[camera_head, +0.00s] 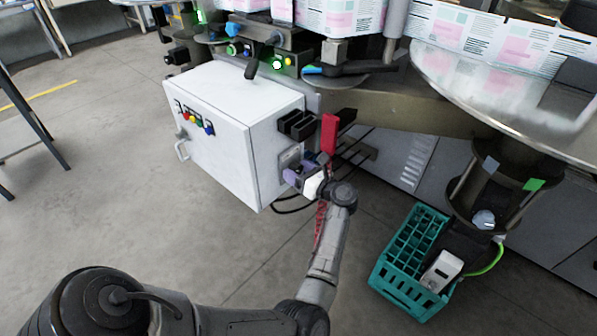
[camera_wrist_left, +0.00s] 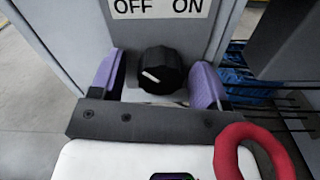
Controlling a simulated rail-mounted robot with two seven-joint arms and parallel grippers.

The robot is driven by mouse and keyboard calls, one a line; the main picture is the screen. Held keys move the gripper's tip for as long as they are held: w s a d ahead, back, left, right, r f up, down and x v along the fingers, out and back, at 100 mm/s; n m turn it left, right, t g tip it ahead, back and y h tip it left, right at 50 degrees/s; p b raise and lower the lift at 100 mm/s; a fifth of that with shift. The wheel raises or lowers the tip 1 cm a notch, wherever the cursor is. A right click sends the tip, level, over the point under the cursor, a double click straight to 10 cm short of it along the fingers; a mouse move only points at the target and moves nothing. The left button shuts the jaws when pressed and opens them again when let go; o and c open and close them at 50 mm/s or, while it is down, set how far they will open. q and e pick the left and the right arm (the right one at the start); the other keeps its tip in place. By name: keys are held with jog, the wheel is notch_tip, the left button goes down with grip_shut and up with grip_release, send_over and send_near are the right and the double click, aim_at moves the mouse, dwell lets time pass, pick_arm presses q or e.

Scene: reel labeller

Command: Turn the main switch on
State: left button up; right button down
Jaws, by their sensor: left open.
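The main switch is a round black knob (camera_wrist_left: 162,70) with a white pointer mark, on a grey plate. Its mark points to the left, tilted slightly up, on the OFF side. A label (camera_wrist_left: 160,8) above reads OFF on the left and ON on the right. My left gripper (camera_head: 297,170) is open at the side of the white cabinet (camera_head: 225,118). Its two purple fingers stand on either side of the knob in the left wrist view, with gaps visible. In the head view my gripper hides the knob. My right gripper is not in view.
A red block (camera_head: 329,134) stands just behind my left gripper. A red ring (camera_wrist_left: 252,152) shows close in the left wrist view. Coloured buttons (camera_head: 196,121) sit on the cabinet front. A teal crate (camera_head: 384,277) is on the floor at right. Floor at left is mostly clear.

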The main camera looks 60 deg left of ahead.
pick_arm(q)
jog(key=c, duration=0.9)
